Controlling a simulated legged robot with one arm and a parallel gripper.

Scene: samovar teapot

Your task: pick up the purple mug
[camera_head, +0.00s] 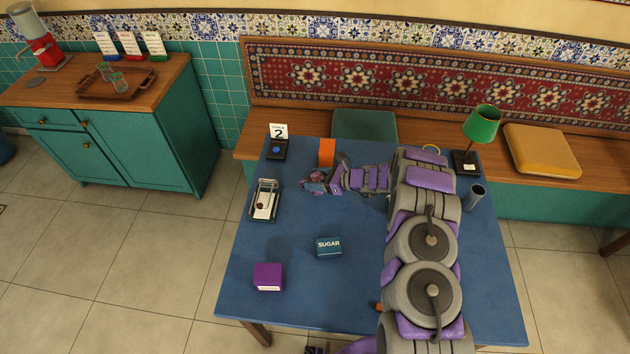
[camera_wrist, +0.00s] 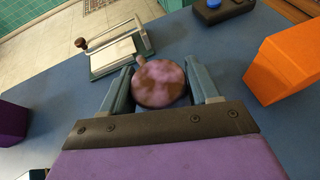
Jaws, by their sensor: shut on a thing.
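The purple mug (camera_wrist: 160,84) is a rounded, mottled purple-brown shape in the wrist view, with a small nub at its upper left. My gripper (camera_wrist: 158,88) is shut on it, one grey-blue finger on each side. In the head view my gripper (camera_head: 314,182) is at the far left part of the blue table (camera_head: 350,285), and the mug in it is small and hard to make out. I cannot tell whether the mug touches the table.
An orange box (camera_head: 327,152) stands close behind my gripper. A tray with paper (camera_head: 265,200) is to its left, and a black pad with a blue button (camera_head: 277,149) is behind left. A sugar box (camera_head: 329,247) and purple box (camera_head: 268,277) stand nearer, with bare table around them.

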